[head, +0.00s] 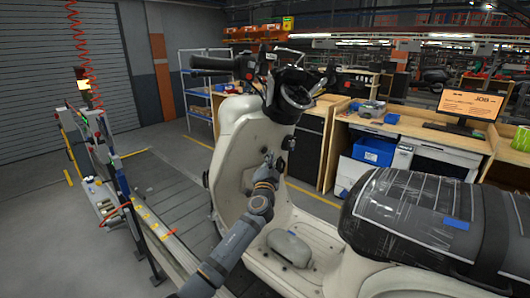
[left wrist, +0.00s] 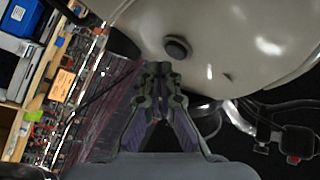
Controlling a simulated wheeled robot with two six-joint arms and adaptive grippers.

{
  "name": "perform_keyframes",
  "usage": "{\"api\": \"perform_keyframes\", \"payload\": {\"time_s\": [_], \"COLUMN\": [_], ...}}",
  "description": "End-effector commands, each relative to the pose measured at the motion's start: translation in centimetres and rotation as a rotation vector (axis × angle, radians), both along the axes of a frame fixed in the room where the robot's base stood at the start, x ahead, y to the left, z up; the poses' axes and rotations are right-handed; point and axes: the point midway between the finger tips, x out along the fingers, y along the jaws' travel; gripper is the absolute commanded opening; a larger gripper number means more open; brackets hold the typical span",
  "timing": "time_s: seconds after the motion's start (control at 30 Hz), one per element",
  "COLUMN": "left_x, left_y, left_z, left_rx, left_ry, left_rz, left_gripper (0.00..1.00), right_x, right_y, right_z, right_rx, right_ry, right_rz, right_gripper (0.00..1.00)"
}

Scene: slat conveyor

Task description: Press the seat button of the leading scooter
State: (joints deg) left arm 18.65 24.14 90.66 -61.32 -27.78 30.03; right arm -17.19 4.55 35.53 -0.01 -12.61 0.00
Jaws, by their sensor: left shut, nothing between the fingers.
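A cream scooter (head: 238,138) stands across the middle of the head view, with dark handlebars (head: 290,92) on top and a black seat (head: 405,215) under clear wrap at the right. My left gripper (head: 272,160) is in front of the inner face of its front shield, fingers shut and empty. In the left wrist view, the shut fingertips (left wrist: 158,68) point at the cream panel (left wrist: 240,40), just below a round black button (left wrist: 177,48). I cannot tell whether the tips touch the panel. In the head view, the gripper may hide this button. My right gripper is not in view.
A grey cover (head: 288,247) lies on the scooter's footboard. A rail with posts (head: 130,215) runs along the left of the slat conveyor (head: 168,195). Wooden workbenches (head: 400,128), a blue bin (head: 373,150) and a monitor (head: 470,105) stand behind the scooter. Open floor lies at left.

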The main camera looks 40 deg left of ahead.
Motion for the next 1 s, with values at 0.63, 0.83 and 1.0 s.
{"api": "perform_keyframes", "payload": {"time_s": [0.63, 0.83, 1.0], "left_x": [0.2, 0.2, 0.3], "left_y": [0.8, 0.9, 1.1], "left_z": [0.2, 0.2, 0.2], "left_rx": [0.000, 0.000, 0.000], "left_ry": [0.000, 0.000, 0.000], "left_rz": [0.000, 0.000, 0.000], "left_gripper": [0.00, 0.00, 0.00], "right_x": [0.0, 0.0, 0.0], "right_y": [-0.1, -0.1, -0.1], "right_z": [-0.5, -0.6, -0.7], "right_rx": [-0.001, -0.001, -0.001], "right_ry": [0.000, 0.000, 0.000], "right_rz": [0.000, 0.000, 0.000], "right_gripper": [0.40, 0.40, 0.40]}}
